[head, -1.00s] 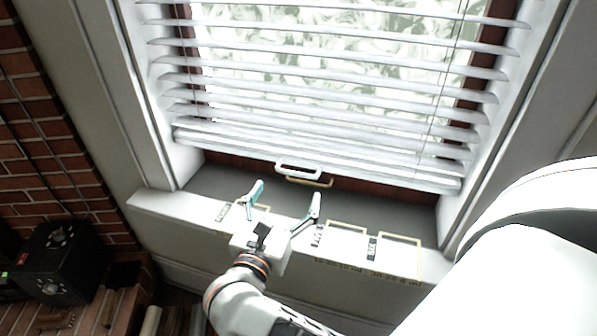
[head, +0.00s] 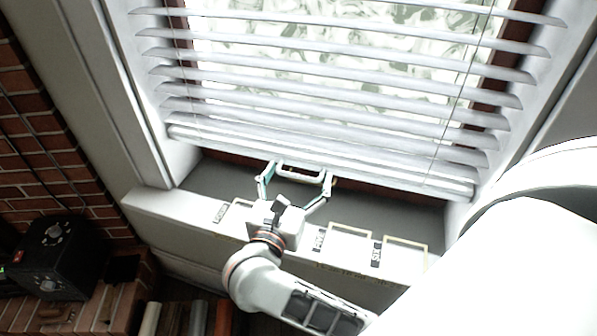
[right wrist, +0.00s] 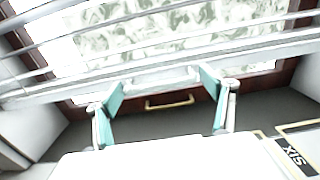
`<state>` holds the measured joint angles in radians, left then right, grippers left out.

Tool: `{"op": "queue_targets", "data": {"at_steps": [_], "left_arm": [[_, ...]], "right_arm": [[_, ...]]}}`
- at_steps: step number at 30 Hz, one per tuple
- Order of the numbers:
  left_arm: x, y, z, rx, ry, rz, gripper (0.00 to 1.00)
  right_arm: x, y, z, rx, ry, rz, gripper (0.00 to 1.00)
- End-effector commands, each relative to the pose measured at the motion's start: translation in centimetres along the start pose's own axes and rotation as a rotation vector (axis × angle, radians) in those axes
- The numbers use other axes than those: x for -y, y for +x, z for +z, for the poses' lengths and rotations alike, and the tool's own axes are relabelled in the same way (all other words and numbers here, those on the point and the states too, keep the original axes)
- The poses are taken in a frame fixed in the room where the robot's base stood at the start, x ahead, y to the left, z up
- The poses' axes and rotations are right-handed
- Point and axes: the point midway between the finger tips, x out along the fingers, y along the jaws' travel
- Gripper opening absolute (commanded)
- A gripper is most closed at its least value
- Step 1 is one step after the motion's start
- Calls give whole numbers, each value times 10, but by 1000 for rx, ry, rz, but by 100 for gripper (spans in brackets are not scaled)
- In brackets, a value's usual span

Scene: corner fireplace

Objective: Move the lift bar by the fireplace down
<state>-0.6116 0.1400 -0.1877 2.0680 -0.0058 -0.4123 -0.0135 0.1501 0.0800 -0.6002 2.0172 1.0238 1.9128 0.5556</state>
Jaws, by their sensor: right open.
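The lift bar is the bottom rail (head: 390,178) of the white window blind, with a white loop handle (head: 301,170) at its middle. The rail hangs a little above the sill. My right gripper (head: 297,184) is open, its teal-padded fingers on either side of the handle. In the right wrist view, the white handle (right wrist: 160,77) lies between and just beyond the open fingertips (right wrist: 160,88). I cannot tell whether they touch it. My left gripper is not in view.
A brass handle (right wrist: 170,104) is on the dark window frame, below the rail. The grey sill (head: 390,211) is clear. Yellow-outlined labelled squares (head: 405,256) mark the ledge in front. A black box (head: 52,256) stands by the brick wall (head: 50,180) at left.

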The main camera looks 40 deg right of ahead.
Motion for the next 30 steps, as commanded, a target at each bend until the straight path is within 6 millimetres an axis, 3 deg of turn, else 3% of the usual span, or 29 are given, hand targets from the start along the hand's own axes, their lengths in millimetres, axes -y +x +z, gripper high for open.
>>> {"op": "queue_targets", "data": {"at_steps": [4,9,13,17,20,24,30], "left_arm": [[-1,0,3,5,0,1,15],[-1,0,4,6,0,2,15],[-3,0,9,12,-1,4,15],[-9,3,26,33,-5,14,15],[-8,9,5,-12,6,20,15],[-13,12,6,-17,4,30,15],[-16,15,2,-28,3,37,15]], "right_arm": [[0,0,0,0,0,0,80],[0,0,0,0,0,-1,38],[0,0,-5,-1,-1,-2,38],[1,0,-27,-6,-5,-3,38],[2,0,-50,-10,-10,-3,38],[2,0,-79,-13,-12,-3,38],[2,0,-99,-9,-6,-4,38]]}}
